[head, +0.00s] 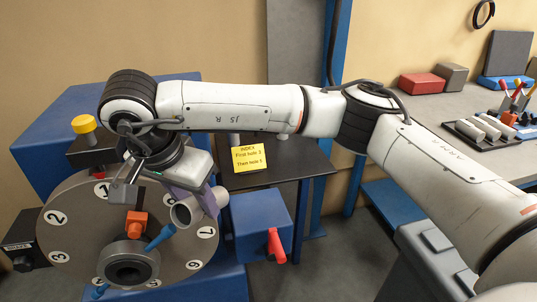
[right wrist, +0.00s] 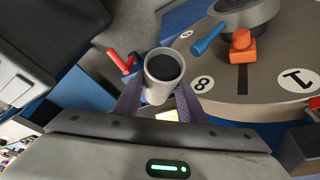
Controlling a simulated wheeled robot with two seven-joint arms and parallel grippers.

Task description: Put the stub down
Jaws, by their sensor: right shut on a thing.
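My right gripper (head: 192,200) is shut on a pale grey hollow stub (head: 186,216). In the right wrist view the stub (right wrist: 157,93) sits between the two purple fingers (right wrist: 160,96), its round dark opening toward the camera. In the head view the stub shows at the right side of the round grey index plate (head: 85,225). I cannot tell whether it touches anything below. A yellow note (head: 250,156) reads "INDEX First hole 3 Then hole 1". My left gripper is not in view.
The plate has numbered labels, an orange block (head: 136,223), a blue lever (head: 159,238) and a central grey ring (head: 128,264). A blue box with a red handle (head: 275,245) stands right of it. Pale cylinders (head: 485,128) lie in a rack on the right bench.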

